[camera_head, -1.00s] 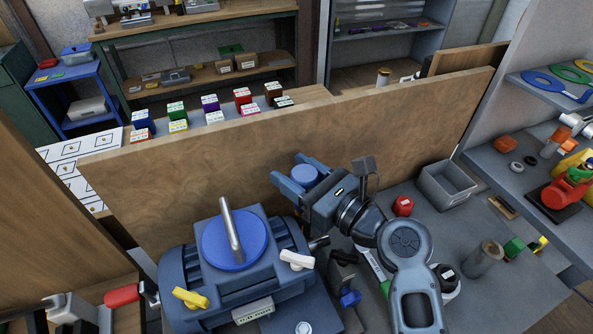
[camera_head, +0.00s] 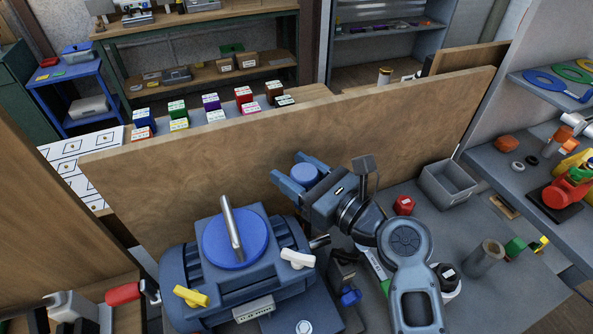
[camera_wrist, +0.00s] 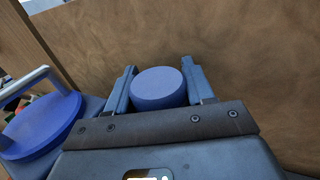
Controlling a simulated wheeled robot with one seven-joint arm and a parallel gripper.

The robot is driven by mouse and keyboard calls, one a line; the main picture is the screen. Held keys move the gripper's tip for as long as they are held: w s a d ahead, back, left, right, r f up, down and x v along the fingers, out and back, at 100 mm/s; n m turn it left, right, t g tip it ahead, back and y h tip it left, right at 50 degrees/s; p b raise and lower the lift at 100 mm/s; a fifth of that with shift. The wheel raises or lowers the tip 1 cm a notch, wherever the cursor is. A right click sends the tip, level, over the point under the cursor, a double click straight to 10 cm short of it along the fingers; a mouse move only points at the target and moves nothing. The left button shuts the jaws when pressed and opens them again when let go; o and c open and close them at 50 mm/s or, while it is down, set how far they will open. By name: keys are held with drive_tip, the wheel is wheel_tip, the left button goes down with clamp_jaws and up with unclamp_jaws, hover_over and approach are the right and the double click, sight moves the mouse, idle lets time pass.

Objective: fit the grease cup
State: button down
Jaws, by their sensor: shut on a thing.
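A blue round cup (camera_head: 305,174), which looks like the grease cup, sits between the fingers of my gripper (camera_head: 303,176). My gripper is shut on it. In the wrist view the cup (camera_wrist: 159,88) shows its flat blue top, with one finger of my gripper (camera_wrist: 158,90) on each side. Its underside is hidden. The grey-blue machine (camera_head: 190,262) stands to the lower left of my gripper. On its top is a large blue disc (camera_head: 222,250) with a metal bar. I cannot make out where the cup fits.
A wooden panel (camera_head: 215,165) stands close behind my gripper. White (camera_head: 298,258) and yellow (camera_head: 190,296) levers stick out from the machine.

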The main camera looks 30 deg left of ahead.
drive_tip(key=shift+s+a+f, duration=0.1)
drive_tip(key=shift+s+f, duration=0.05)
drive_tip(key=shift+f, duration=0.4)
drive_tip(key=shift+s+a+f, duration=0.1)
drive_tip(key=shift+s+f, duration=0.05)
drive_tip(key=shift+f, duration=0.35)
drive_tip(key=c, duration=0.8)
unclamp_jaws()
drive_tip(key=o, duration=0.5)
drive_tip(key=shift+w+d+r, duration=0.15)
drive_tip(key=shift+w+r, duration=0.05)
drive_tip(key=shift+r, duration=0.1)
drive_tip(key=shift+o, duration=0.4)
drive_tip(key=shift+o, duration=1.1)
drive_tip(key=shift+r, duration=0.1)
drive_tip(key=shift+r, duration=4)
drive_tip(key=shift+c, duration=0.3)
